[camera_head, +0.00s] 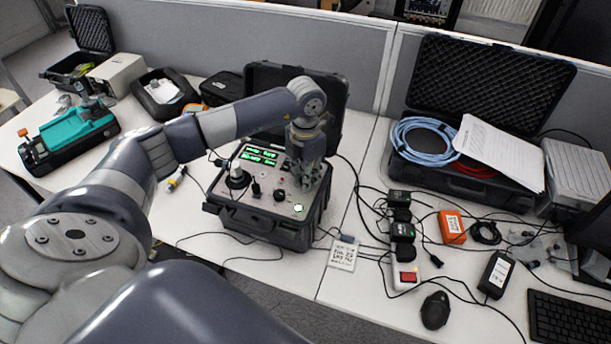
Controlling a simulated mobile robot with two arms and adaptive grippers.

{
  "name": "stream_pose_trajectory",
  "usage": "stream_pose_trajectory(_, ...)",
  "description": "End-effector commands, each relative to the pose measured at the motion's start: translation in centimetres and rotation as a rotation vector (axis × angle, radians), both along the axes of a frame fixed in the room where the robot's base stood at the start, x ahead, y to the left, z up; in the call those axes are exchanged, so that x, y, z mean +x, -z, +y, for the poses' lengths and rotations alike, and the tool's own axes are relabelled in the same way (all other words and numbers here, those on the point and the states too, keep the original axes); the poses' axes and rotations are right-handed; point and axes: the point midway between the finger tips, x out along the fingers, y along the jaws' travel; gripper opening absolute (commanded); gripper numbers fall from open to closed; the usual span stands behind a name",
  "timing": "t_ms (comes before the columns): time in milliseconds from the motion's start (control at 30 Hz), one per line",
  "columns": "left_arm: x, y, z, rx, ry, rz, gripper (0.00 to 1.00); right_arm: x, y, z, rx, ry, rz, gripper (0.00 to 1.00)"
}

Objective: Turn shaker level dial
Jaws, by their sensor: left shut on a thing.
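The shaker unit (262,222) is a black case with a light control panel, standing on the white table in the middle of the view. Two green displays (263,154) are lit at the back of the panel. My left gripper (308,182) points down at the right side of the panel. It is shut on a small part there, apparently the shaker level dial, which its fingers hide. My right gripper is not in view.
A round black sensor (238,178) stands on the panel's left. The unit's open lid (325,97) rises behind my arm. Cables, a power strip (405,275) and a mouse (436,311) lie to the right. An open case (470,185) with blue cable stands at the back right.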

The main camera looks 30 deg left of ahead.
Motion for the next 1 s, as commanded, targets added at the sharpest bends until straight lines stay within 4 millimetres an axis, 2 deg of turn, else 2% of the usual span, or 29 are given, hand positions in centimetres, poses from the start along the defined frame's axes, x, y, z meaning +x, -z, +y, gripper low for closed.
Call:
stream_pose_trajectory(400,0.1,0.0,0.1,0.002,-0.391,-0.002,0.00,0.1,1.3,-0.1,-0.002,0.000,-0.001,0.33)
stream_pose_trajectory(1000,0.1,-0.1,0.1,0.000,-0.961,-0.002,0.00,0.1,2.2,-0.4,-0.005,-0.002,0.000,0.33)
